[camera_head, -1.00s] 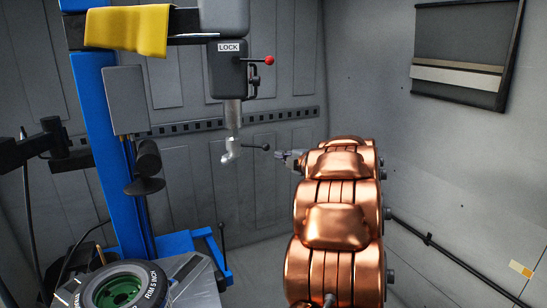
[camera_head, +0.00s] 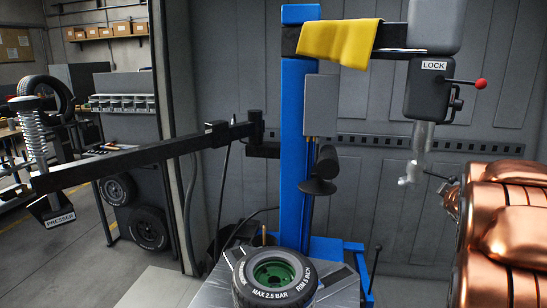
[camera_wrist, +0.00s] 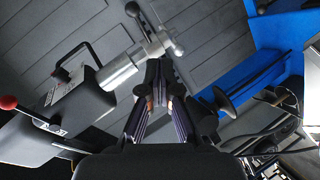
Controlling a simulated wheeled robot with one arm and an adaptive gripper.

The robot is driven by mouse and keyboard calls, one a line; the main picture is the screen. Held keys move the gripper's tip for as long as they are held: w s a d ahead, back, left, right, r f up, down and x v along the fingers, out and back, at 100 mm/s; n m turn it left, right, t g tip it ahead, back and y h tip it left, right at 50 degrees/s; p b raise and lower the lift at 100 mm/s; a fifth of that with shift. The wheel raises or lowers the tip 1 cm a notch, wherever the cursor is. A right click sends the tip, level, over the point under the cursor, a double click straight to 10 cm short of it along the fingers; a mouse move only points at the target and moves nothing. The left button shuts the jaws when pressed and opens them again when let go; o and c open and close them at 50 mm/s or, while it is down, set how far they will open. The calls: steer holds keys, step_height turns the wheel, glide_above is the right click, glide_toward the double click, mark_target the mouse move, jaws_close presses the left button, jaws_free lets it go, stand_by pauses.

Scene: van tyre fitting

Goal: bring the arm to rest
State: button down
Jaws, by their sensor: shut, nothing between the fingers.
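My copper-coloured arm (camera_head: 505,235) stands raised at the right edge of the head view, partly cut off by the frame. My gripper (camera_wrist: 159,98) is in the middle of the wrist view, shut and empty. In the head view it is mostly hidden behind or beside the arm. In the wrist view the silver mount head (camera_wrist: 120,70) of the tyre changer is just beyond the fingers and to the left. I cannot tell the exact gap.
The blue column (camera_head: 297,160) carries a yellow cloth (camera_head: 338,42) and the grey LOCK head (camera_head: 433,88) with a red-knobbed lever (camera_head: 480,84). A tyre with a green rim (camera_head: 274,277) lies on the turntable. The presser arm (camera_head: 140,160) reaches left. Shelves and tyres stand at the far left.

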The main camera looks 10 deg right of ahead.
steer(key=s+a+f+m+g+y, duration=0.1)
steer(key=s+a+f+m+g, duration=0.1)
steer(key=s+a+f, duration=0.45)
steer(key=s+a+f+m+g+y, duration=0.1)
steer(key=s+a+g+y, duration=0.15)
steer(key=a, duration=0.75)
steer(key=s+a+f+m+g+y, duration=0.1)
steer(key=s+a+f+m+g, duration=0.15)
steer(key=s+a+f, duration=0.4)
steer(key=s+a+f+g+y, duration=0.2)
steer(key=s+a+g+y, duration=0.2)
steer(key=s+a, duration=1.3)
steer(key=shift+s+a+f+g, duration=0.15)
steer(key=shift+s+a+g, duration=0.2)
steer(key=shift+a+g, duration=0.7)
steer(key=shift+a+t, duration=0.2)
steer(key=shift+t, duration=0.05)
